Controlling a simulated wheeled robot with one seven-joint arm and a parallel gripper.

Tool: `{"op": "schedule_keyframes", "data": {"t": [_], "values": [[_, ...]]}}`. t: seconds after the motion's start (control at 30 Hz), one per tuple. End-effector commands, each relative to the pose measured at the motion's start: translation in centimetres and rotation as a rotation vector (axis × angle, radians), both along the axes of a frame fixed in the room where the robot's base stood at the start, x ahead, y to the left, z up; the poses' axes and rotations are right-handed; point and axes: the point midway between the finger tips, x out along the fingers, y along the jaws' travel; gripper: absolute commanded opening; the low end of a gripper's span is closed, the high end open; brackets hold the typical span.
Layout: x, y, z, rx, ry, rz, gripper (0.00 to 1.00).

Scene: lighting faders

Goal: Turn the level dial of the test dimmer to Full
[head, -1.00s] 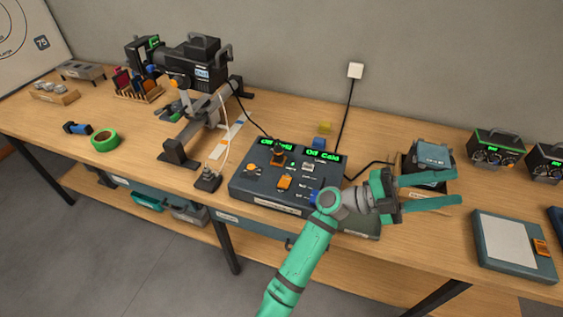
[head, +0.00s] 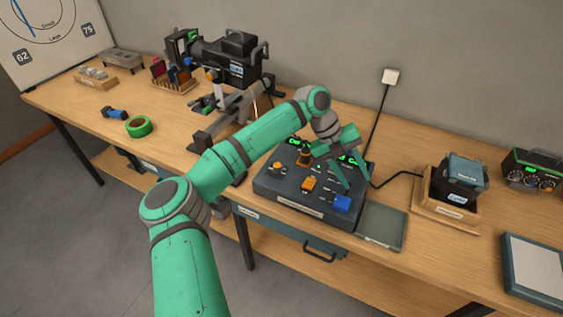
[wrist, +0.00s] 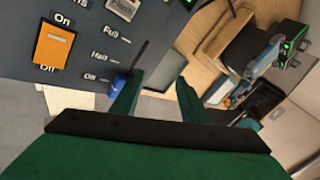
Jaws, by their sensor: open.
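A dark control panel (head: 285,190) stands near the bench's front edge, with lit green displays along its back. I take it for the test dimmer; its name cannot be read. Near its front right corner is a blue control (head: 341,203). In the wrist view the blue control (wrist: 117,92) sits by the Off label, with Half and Full labels further up; one finger partly hides it. My gripper (head: 356,184) is open and empty above the panel's right part, fingers pointing down. In the wrist view my gripper (wrist: 157,80) has one finger beside the blue control; contact cannot be told.
An orange switch (head: 310,184) and a brown knob (head: 304,157) are on the panel. A flat grey-green tray (head: 382,228) lies right of it. A boxed dark unit (head: 460,185) stands further right. A projector-like lamp (head: 230,60) stands behind left.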

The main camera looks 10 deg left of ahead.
Motion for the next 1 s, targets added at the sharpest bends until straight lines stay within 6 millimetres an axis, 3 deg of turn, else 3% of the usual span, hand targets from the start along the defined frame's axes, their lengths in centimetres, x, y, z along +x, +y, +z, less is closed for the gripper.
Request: {"op": "schedule_keyframes", "data": {"t": [0.03, 0.2, 0.3, 0.4, 0.5, 0.67, 1.0], "values": [[1.2, 2.9, 0.5, 0.08, -0.014, 0.033, 0.41], [3.9, 12.3, 2.7, 0.335, -0.038, 0.152, 0.41], [4.8, 17.1, 4.4, 0.456, -0.048, 0.219, 0.41], [5.2, 20.4, 5.9, 0.54, -0.055, 0.268, 0.41], [5.4, 22.3, 6.8, 0.588, -0.057, 0.298, 0.41], [5.4, 23.1, 6.5, 0.605, -0.056, 0.31, 0.41], [5.3, 23.0, 1.0, 0.602, -0.054, 0.307, 0.41]]}}
